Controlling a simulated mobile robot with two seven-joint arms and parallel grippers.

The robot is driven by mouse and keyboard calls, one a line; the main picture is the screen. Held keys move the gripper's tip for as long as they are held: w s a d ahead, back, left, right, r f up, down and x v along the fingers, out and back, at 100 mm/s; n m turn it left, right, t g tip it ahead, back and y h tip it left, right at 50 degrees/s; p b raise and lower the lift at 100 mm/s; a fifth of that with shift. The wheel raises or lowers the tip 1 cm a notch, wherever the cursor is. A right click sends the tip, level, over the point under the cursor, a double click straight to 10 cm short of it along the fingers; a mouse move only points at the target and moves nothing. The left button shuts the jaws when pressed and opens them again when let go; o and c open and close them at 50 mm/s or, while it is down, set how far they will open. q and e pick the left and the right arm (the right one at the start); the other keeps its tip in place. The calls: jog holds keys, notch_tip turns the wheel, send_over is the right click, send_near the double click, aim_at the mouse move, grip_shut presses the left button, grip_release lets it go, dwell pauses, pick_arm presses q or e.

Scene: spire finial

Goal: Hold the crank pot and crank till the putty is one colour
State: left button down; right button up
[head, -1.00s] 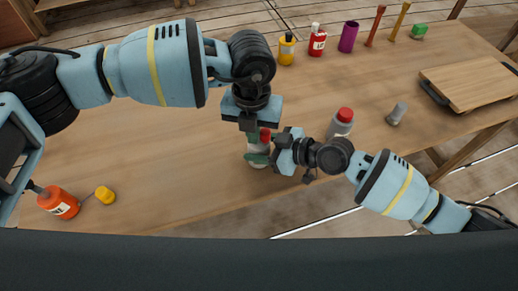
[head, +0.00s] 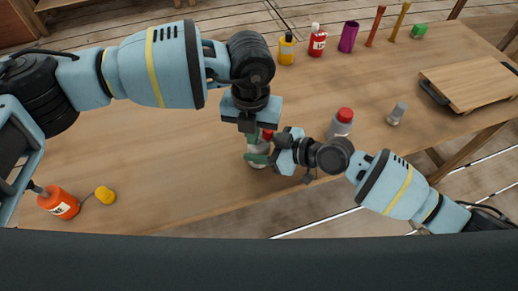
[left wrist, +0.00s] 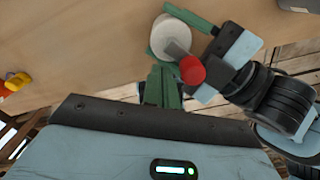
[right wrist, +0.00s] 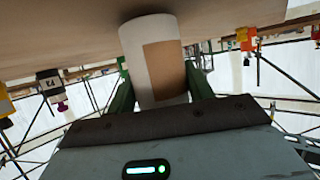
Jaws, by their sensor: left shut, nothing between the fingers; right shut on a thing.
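The crank pot (head: 258,160) is a white cylinder, upright near the front edge of the table. A grey crank arm (left wrist: 178,50) on its top ends in a red knob (left wrist: 192,70). My right gripper (head: 267,150) is shut around the pot's side, and the right wrist view shows the pot (right wrist: 150,45) between the green fingers with a flat tan patch facing me. My left gripper (left wrist: 163,85) is shut and empty, fingers pointing down, beside the red knob; whether it touches the knob I cannot tell. The inside of the pot is hidden.
A grey bottle with a red cap (head: 340,124) stands right of the pot, close to my right arm. A small grey shaker (head: 397,113) and a wooden board (head: 470,83) are further right. Several bottles and sticks line the back.

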pick_arm(q)
notch_tip(320, 180, up, 7)
dwell(0.9)
dwell(0.4)
pick_arm(e)
jog(key=o, duration=1.1)
jog(key=shift+d, duration=0.1)
jog(key=v, duration=1.2)
jog(key=shift+r, duration=0.15)
